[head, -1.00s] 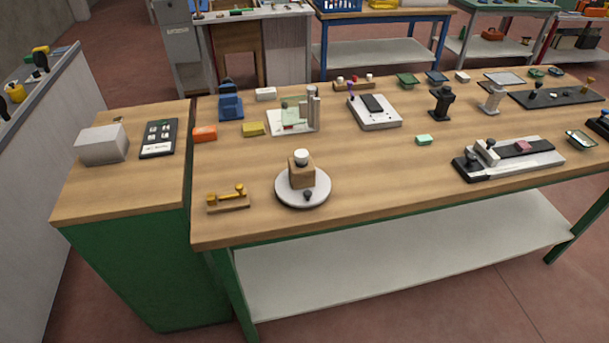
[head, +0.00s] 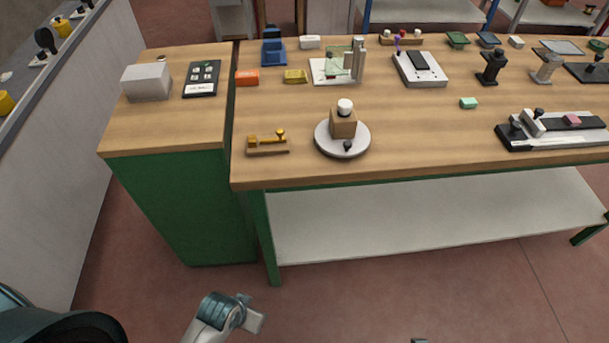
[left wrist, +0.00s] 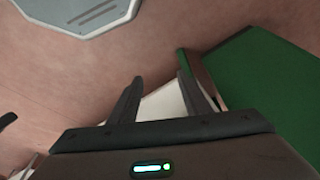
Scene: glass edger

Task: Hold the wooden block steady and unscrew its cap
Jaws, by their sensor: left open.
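The wooden block (head: 343,125) stands upright on a round grey plate (head: 330,146) near the front edge of the bench. Its white cap (head: 345,106) sits on top, and a small dark knob (head: 347,146) is at the plate's front. My left gripper (left wrist: 160,76) shows in the left wrist view with its two dark fingers apart and nothing between them. It is away from the block, which that view does not show. Part of my left arm is at the bottom of the head view, below the bench. My right gripper cannot be made out.
A brass-coloured clamp on a wooden base (head: 267,144) lies just left of the plate. Orange (head: 247,78) and yellow (head: 296,76) blocks are behind. A black-and-white fixture (head: 550,132) is at right. The benchtop (head: 430,145) right of the plate is clear.

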